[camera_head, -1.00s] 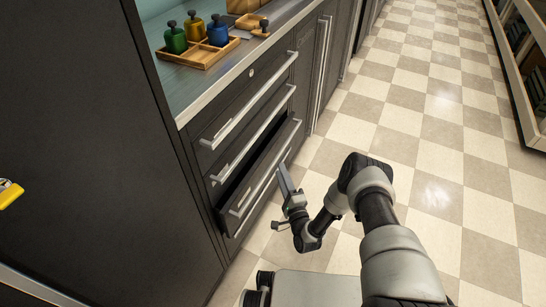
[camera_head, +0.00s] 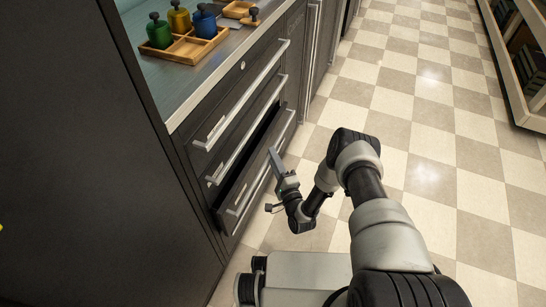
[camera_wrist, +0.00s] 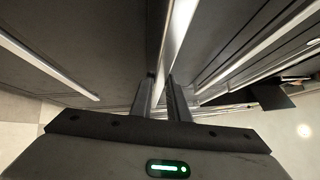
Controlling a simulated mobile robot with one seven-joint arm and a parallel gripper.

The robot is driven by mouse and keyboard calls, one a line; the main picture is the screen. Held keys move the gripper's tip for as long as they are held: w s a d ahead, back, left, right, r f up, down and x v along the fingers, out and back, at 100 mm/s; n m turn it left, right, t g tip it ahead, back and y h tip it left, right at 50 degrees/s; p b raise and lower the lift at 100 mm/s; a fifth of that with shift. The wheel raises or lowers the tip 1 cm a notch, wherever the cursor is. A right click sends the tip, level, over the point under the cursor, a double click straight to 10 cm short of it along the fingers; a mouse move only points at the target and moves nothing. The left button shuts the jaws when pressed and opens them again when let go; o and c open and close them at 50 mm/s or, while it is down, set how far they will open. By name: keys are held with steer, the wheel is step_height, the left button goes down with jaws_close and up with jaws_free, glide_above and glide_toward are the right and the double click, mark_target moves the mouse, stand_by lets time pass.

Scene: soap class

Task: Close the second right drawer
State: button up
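The cabinet front has three visible stacked drawers with long silver bar handles: a top drawer (camera_head: 243,98), a middle drawer (camera_head: 249,131) and a lower drawer (camera_head: 246,196). The lower one is pulled partly out, with a dark gap above its front. The upper two look shut. My gripper (camera_head: 275,160) is at the lower drawer's front, close to its handle (camera_head: 284,133). In the wrist view, the two fingers of my gripper (camera_wrist: 161,90) stand a narrow gap apart, with a silver bar (camera_wrist: 174,38) lined up between them. Whether they grip it is unclear.
A wooden tray (camera_head: 183,57) with green, yellow and blue bottles stands on the counter (camera_head: 190,92). A tall dark panel (camera_head: 70,150) rises at the left. The checkered floor (camera_head: 420,150) on the right is clear up to a shelf (camera_head: 516,70).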

mark_target(261, 152)
jaws_close()
steer(key=shift+a, duration=0.1)
steer(key=shift+w+a+r, duration=0.1)
steer(key=shift+w+a, duration=0.15)
steer(key=shift+a, duration=0.4)
steer(key=shift+w+a+f, duration=0.1)
steer(key=shift+w+a, duration=0.15)
steer(key=shift+a, duration=0.4)
steer(key=shift+w+a+r, duration=0.1)
steer(key=shift+w+a, duration=0.15)
steer(key=shift+a, duration=0.4)
steer(key=shift+o, duration=2.3)
jaws_free()
steer(key=shift+a, duration=0.1)
steer(key=shift+s, duration=0.1)
